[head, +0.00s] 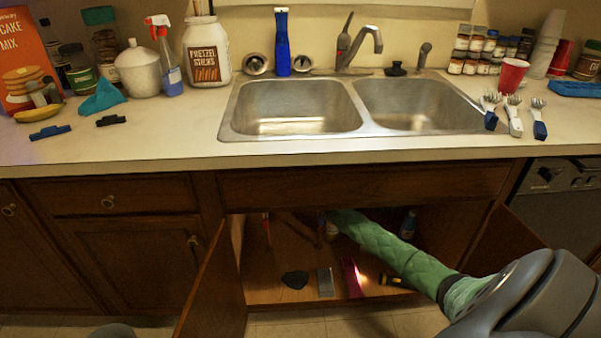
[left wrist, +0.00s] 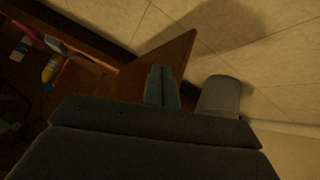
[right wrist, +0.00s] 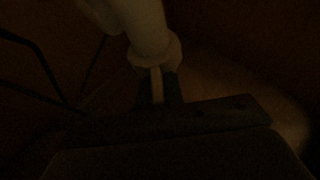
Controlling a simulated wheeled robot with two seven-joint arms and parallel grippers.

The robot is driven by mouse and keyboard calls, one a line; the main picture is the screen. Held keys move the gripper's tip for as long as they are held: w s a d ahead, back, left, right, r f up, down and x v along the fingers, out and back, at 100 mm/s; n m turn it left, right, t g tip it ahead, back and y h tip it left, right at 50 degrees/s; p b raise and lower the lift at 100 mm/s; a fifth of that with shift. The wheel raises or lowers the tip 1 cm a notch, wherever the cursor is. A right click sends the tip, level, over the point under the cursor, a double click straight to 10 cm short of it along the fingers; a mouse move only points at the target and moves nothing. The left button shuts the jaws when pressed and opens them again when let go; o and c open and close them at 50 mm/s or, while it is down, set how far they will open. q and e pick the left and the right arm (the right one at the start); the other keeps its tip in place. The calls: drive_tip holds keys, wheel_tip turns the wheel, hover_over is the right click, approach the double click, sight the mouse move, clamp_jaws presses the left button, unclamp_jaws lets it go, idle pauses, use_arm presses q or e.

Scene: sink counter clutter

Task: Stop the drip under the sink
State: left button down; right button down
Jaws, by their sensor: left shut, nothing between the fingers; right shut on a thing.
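The sink cabinet under the double-bowl sink (head: 300,105) stands open. My right arm, in a green quilted sleeve, reaches into it; the sleeve hides the gripper in the head view. In the dark right wrist view, my right gripper (right wrist: 158,88) is shut on a narrow pale part (right wrist: 156,84) just below a thick pale pipe (right wrist: 147,28) with a wider collar (right wrist: 155,52). I cannot tell exactly what this part is, and no drip is visible. My left gripper (left wrist: 162,88) is shut and empty near the edge of a brown cabinet door (left wrist: 150,60), over the tiled floor.
On the cabinet floor lie a dark lump (head: 295,280), a grey block (head: 326,282), a red item (head: 352,278) and a flashlight (head: 393,281), lit. A bottle (head: 408,225) stands further back. The open doors (head: 212,285) flank the opening.

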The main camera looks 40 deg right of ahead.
drive_tip(key=c, duration=1.5)
unclamp_jaws()
drive_tip(key=shift+s, duration=0.1)
drive_tip(key=shift+v, duration=3.8)
